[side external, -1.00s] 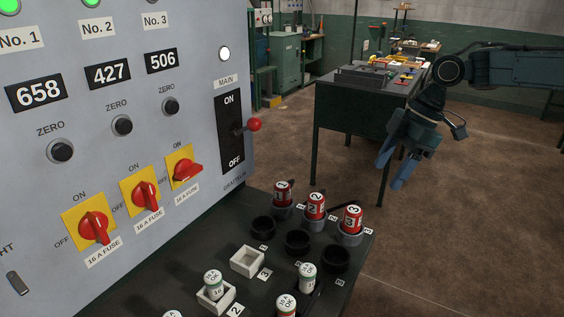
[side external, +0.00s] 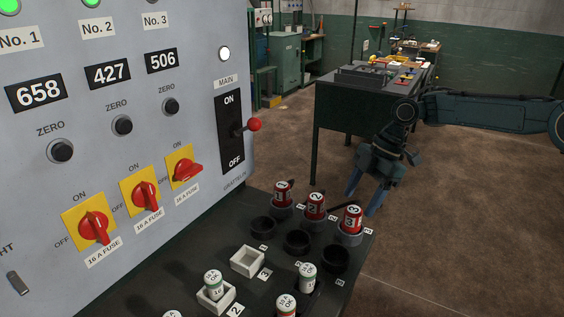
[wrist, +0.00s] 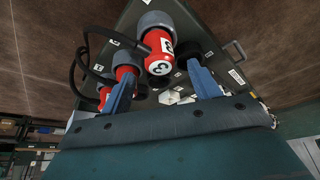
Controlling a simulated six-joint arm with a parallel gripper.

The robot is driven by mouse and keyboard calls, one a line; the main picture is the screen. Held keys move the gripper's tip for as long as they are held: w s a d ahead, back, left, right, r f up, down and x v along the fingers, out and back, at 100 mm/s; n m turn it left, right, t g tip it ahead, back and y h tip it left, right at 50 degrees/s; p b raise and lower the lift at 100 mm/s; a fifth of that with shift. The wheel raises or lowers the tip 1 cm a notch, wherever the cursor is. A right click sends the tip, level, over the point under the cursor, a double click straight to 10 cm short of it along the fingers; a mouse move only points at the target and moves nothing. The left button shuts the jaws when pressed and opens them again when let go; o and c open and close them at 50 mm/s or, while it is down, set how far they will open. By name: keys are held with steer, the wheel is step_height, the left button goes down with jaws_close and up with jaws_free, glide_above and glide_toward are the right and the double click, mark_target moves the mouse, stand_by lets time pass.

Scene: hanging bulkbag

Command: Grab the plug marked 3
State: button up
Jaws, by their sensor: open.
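The red plug marked 3 (side external: 352,219) stands upright in a grey holder at the right end of a row on the dark bench top. The plugs marked 2 (side external: 316,206) and 1 (side external: 284,193) stand to its left. My gripper (side external: 366,203) is open and empty, above and behind plug 3 in the side view, fingers pointing down. In the wrist view plug 3 (wrist: 159,52) shows its numbered end between and beyond the two blue fingers (wrist: 158,80). Neither finger visibly touches it. Plug 2 (wrist: 126,75) is partly hidden by the left finger.
Empty black sockets (side external: 297,242) sit in front of the plugs. White-and-green fuses (side external: 308,277) and a white square holder (side external: 247,261) are nearer. A grey switch panel (side external: 110,130) rises at the left. A black cable (wrist: 82,62) loops beside the plugs. The floor at the right is clear.

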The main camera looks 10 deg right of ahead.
mark_target(354, 209)
steer(key=shift+x, duration=3)
steer(key=c, duration=1.1)
steer(key=shift+c, duration=0.2)
steer(key=shift+r, duration=0.15)
steer(key=shift+r, duration=4.85)
